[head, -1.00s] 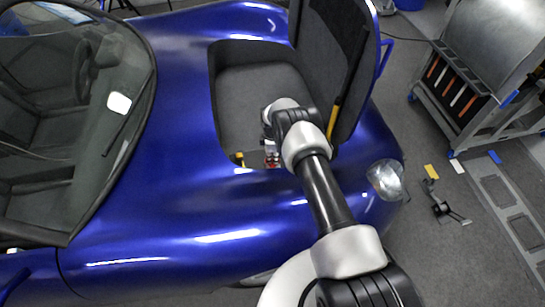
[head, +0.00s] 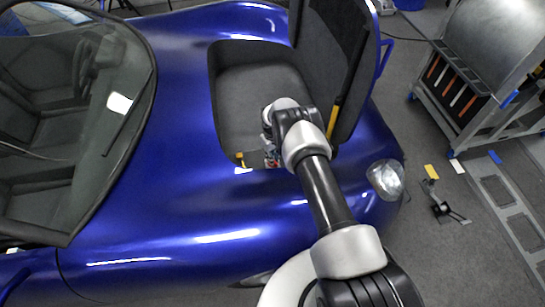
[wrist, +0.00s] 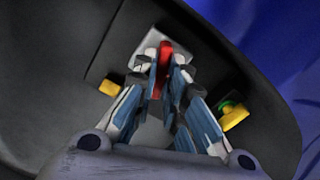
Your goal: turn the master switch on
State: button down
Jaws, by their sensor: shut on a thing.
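The master switch shows in the wrist view as a red upright handle (wrist: 165,58) in front of a light grey plate (wrist: 149,43), inside the dark front compartment of the blue car. My gripper (wrist: 166,72) has one fingertip on each side of the red handle and is shut on it. The fingers hide the lower part of the handle. In the head view my gripper (head: 270,152) is low at the near edge of the compartment, partly hidden by my wrist. The switch is too small to make out clearly there.
A yellow part (wrist: 109,88) lies left of the fingers, and a yellow part with a green top (wrist: 235,116) lies right. The compartment wall (head: 240,100) surrounds my gripper. The raised lid (head: 330,50) stands close to my arm on the right.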

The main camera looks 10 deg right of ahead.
jog(key=shift+m, duration=2.2)
jog(key=c, duration=1.6)
grip_release()
jog(key=shift+c, duration=0.2)
jog(key=shift+r, duration=0.1)
notch_tip(320, 180, up, 12)
